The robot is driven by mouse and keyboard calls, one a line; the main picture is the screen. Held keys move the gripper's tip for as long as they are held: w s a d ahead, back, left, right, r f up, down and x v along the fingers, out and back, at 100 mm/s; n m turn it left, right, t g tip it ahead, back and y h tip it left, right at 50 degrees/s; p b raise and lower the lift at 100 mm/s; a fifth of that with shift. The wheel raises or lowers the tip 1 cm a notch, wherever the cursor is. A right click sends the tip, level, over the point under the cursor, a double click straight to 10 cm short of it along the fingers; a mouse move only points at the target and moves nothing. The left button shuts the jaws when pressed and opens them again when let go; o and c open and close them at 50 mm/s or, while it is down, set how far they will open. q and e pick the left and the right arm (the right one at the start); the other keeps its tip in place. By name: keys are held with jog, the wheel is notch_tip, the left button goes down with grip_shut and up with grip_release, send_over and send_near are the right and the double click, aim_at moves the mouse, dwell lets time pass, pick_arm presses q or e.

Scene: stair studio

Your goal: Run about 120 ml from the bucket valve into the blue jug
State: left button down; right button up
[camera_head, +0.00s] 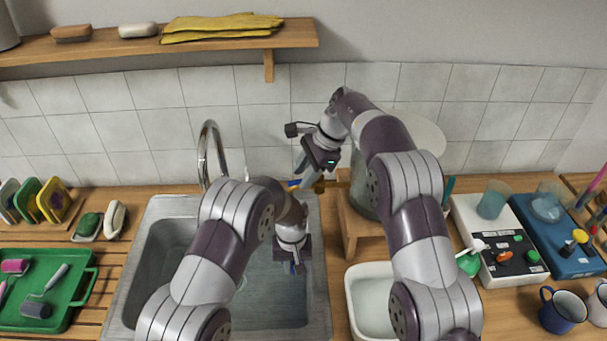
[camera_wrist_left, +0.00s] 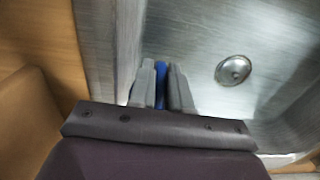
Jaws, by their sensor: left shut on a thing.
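My left gripper (camera_head: 293,268) is low over the right part of the sink, shut on a blue thing. In the left wrist view a narrow blue strip (camera_wrist_left: 161,86) shows between its fingertips (camera_wrist_left: 161,92). Too little shows to tell if it is the blue jug; no whole jug is seen. The grey bucket (camera_head: 362,185) stands right of the sink, largely behind my right arm. A small brass-coloured valve (camera_head: 319,187) shows at its left side. My right gripper (camera_head: 306,166) is just above the valve; I cannot tell if they touch. Its fingers are too small to judge.
The steel sink (camera_head: 160,265) has a tall curved tap (camera_head: 204,150) behind it and a drain (camera_wrist_left: 233,70). The bucket is on a wooden stand (camera_head: 349,222). A white basin (camera_head: 357,300) is right of the sink. A green tray (camera_head: 75,318) lies left; devices and mugs crowd the right.

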jog(key=shift+a+f, duration=0.15)
jog(key=shift+f, duration=0.2)
grip_shut()
